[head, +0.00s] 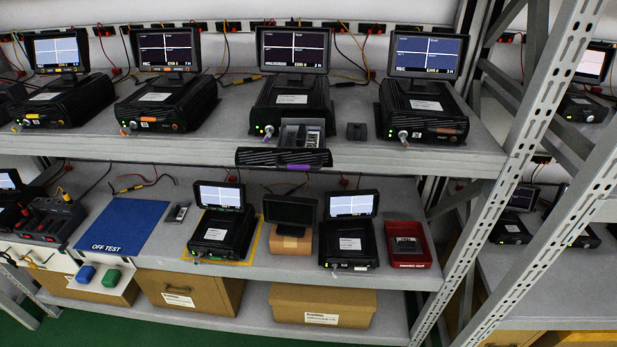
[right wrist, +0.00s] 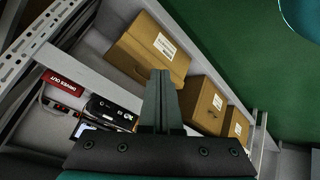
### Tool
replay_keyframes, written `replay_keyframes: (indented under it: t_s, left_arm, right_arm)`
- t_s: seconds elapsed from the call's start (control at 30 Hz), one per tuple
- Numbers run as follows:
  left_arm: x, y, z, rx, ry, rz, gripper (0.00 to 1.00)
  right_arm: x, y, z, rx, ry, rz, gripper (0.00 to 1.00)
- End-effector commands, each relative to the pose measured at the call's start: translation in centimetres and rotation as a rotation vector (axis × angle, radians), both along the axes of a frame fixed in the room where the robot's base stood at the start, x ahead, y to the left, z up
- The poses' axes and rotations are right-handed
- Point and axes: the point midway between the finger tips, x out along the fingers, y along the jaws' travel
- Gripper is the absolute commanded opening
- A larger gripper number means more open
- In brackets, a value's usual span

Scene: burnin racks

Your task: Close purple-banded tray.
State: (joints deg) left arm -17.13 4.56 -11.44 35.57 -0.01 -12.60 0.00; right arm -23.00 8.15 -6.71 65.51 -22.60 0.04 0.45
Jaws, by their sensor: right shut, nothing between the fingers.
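The purple-banded tray (head: 284,158) sticks out of the front of a black unit (head: 290,108) on the upper shelf. Its dark ribbed front carries a purple band, and the tray stands open past the shelf's front edge. A grey part with a lighter piece shows in the tray behind its front. My right gripper (right wrist: 160,73) shows only in the right wrist view. It is shut and empty, in front of the lower shelves and apart from the tray, which is not in that view. My left gripper is not in view.
Several similar units with screens stand along the upper shelf. A small dark block (head: 356,131) sits right of the open tray. Below are a blue mat (head: 122,225), more units and a red bin (head: 407,246). A slotted upright post (head: 545,120) bounds the right side.

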Motion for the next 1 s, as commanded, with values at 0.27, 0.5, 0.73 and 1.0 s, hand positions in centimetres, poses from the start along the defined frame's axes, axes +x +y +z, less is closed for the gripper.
replay_keyframes:
  t_s: [0.27,0.5,0.73,1.0]
  left_arm:
    - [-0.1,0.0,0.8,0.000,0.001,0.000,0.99]
    - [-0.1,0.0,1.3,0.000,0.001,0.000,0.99]
    - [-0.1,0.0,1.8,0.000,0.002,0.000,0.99]
    - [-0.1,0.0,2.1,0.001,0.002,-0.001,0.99]
  right_arm:
    - [9.2,1.1,15.6,-0.165,-0.466,0.280,0.00]
    - [11.6,4.0,29.8,-0.363,-0.822,0.536,0.00]
    - [9.8,7.8,41.6,-0.590,-1.102,0.779,0.00]
    - [7.2,10.3,47.9,-0.760,-1.253,0.935,0.00]
